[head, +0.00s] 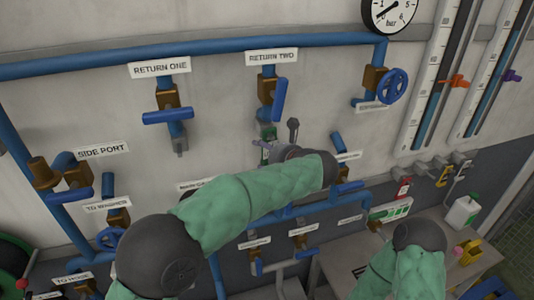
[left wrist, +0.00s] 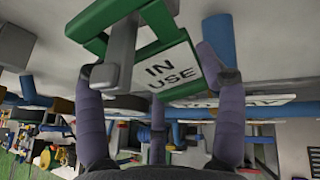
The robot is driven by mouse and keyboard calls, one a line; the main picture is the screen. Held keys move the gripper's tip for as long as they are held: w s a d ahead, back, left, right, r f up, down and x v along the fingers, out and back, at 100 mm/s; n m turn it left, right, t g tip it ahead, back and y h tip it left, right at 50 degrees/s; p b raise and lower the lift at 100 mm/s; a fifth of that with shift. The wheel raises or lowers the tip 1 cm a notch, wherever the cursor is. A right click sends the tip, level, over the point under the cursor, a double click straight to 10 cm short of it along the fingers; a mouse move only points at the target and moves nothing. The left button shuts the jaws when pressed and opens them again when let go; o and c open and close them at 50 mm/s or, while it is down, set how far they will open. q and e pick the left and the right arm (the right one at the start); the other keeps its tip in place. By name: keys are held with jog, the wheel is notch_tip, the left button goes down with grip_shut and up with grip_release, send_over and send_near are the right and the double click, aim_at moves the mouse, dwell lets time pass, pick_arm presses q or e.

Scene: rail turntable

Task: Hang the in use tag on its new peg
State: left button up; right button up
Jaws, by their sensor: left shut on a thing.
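The in use tag (left wrist: 166,70) is a green frame with a white face reading IN USE. It is close up in the left wrist view, tilted, between the purple fingers of my left gripper (left wrist: 155,88). A grey bar (left wrist: 122,55) crosses in front of the tag's green frame; I cannot tell whether it is a peg or part of the tag. In the head view, my left gripper (head: 268,150) is near the wall below the RETURN TWO valve (head: 270,92), mostly hidden by its wrist. A small green part of the tag (head: 268,132) shows there. My right gripper is out of view.
Blue pipes and valves cover the wall around the left gripper. At the right, a red tag (head: 403,188) and yellow tags (head: 442,177) hang below grey pegs (head: 420,167). A white bottle (head: 462,212) stands on the bench.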

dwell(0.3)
pick_arm(q)
jog(key=o, duration=1)
